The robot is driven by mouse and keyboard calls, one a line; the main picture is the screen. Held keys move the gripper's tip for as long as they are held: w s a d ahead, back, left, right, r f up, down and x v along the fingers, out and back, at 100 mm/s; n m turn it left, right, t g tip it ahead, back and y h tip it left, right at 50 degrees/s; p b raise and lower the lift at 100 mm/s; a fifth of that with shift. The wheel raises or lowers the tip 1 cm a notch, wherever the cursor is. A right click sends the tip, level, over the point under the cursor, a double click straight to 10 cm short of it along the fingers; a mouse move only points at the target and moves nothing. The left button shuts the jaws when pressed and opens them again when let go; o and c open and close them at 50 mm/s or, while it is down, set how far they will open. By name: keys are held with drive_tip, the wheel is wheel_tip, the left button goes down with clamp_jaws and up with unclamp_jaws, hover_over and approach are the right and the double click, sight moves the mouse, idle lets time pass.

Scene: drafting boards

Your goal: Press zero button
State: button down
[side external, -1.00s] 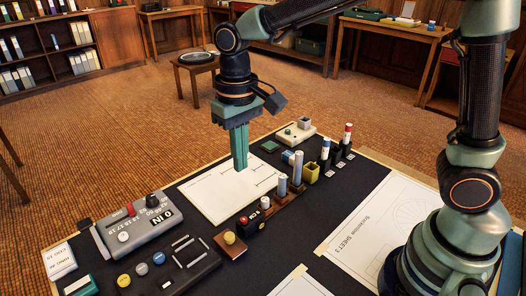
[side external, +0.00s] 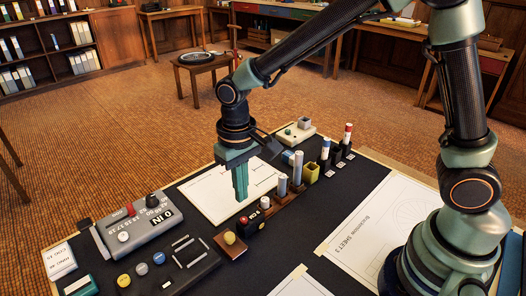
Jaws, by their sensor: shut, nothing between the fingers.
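My gripper (side external: 241,198) is shut and empty, its green fingers pointing down over the near edge of the white sheet (side external: 205,197). I cannot tell which button is marked zero.
A black panel (side external: 185,265) with yellow, blue and grey buttons and several bars lies at front left. Drawing sheet (side external: 385,215) lies flat at right.

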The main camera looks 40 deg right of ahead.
sight(245, 219)
drive_tip(key=shift+d+f, duration=0.1)
drive_tip(key=shift+f, duration=3.05)
drive_tip(key=shift+f, duration=1)
drive_tip(key=shift+s+d, duration=0.1)
wheel_tip(245, 219, up, 15)
drive_tip(key=shift+w+a, duration=0.3)
drive_tip(key=shift+a, duration=0.05)
drive_tip(key=shift+f, duration=0.1)
